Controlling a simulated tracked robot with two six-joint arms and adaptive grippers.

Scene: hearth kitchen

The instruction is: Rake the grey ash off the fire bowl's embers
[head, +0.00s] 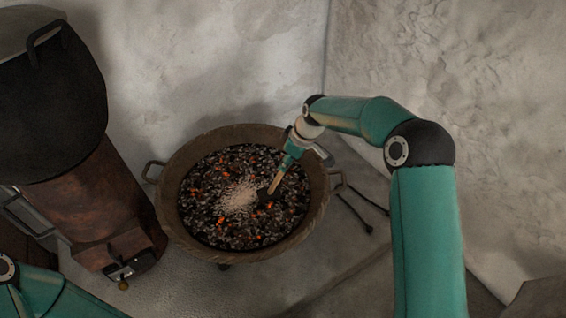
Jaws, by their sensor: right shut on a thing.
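The fire bowl (178,238) is a wide brown metal bowl with side handles, standing in the middle of the head view. It holds dark coals with several glowing orange embers (222,221). A pale grey ash patch (238,196) lies near the middle of the coals. My right gripper (290,163) is over the bowl's right part, shut on the wooden handle of a rake (276,182). The rake slants down to the left, and its dark head (264,195) is at the ash patch's right edge. Whether the head touches the coals is hard to tell. My left gripper is out of view.
A large dark pot (50,100) sits on a rusty brown stove (95,195) at the left. Thin dark metal rods (358,212) lie on the floor right of the bowl. Rough plaster walls stand behind and to the right. The floor in front of the bowl is mostly clear.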

